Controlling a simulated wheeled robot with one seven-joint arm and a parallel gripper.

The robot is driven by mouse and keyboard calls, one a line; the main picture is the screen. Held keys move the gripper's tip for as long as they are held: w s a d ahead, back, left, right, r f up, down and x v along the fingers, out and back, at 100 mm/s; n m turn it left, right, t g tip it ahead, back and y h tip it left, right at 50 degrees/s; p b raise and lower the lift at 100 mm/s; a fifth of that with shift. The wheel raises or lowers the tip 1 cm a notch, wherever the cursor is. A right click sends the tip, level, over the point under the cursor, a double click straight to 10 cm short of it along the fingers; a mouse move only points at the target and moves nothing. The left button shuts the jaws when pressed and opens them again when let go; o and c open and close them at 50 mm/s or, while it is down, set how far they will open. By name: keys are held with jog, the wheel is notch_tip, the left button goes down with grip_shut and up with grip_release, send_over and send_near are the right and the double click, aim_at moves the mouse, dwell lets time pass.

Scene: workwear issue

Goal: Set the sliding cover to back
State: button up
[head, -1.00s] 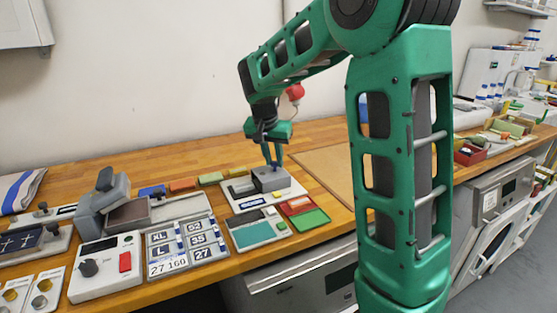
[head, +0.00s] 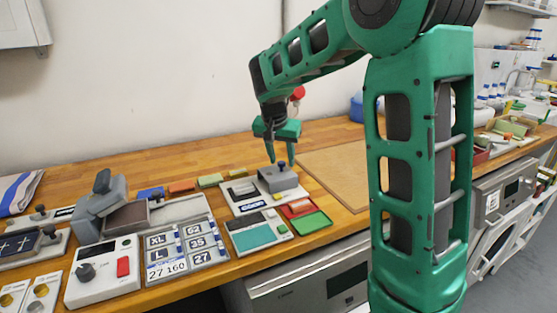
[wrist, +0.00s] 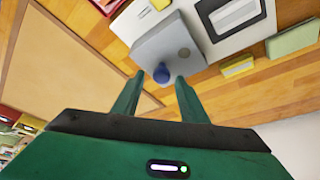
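The sliding cover is a grey block (head: 279,180) with a blue knob (head: 282,165) on top. It sits at the back right of a white panel (head: 226,200) on the bench. In the wrist view the grey cover (wrist: 152,45) and its blue knob (wrist: 162,73) show near the centre. My gripper (head: 280,161) is over the cover with its fingers apart. In the wrist view the fingertips (wrist: 159,77) stand on either side of the knob with a gap at each side. The gripper holds nothing.
A red and a green tray (head: 310,222) lie in front of the cover. A brown board (head: 340,172) lies to its right. Small coloured boxes (head: 210,180) stand to the left along the back. A teal-screened device (head: 255,236) is in front.

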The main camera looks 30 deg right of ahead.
aim_at(277, 178)
jog(key=v, duration=1)
jog(key=shift+r, duration=0.25)
jog(key=shift+w, duration=0.1)
jog(key=s+d+f+n+g+y, duration=0.1)
jog(key=s+d+f, duration=0.25)
jog(key=s, duration=0.65)
jog(key=s+d+f+g, duration=0.1)
jog(key=s+d+f, duration=0.25)
jog(key=s, duration=0.75)
jog(key=s+a+f+n+y, duration=0.1)
jog(key=s+f, duration=0.2)
jog(key=s, duration=0.4)
jog(key=s+a+f+n+g+y, duration=0.1)
jog(key=s+f, duration=0.2)
jog(key=s, duration=0.5)
jog(key=shift+y, duration=0.3)
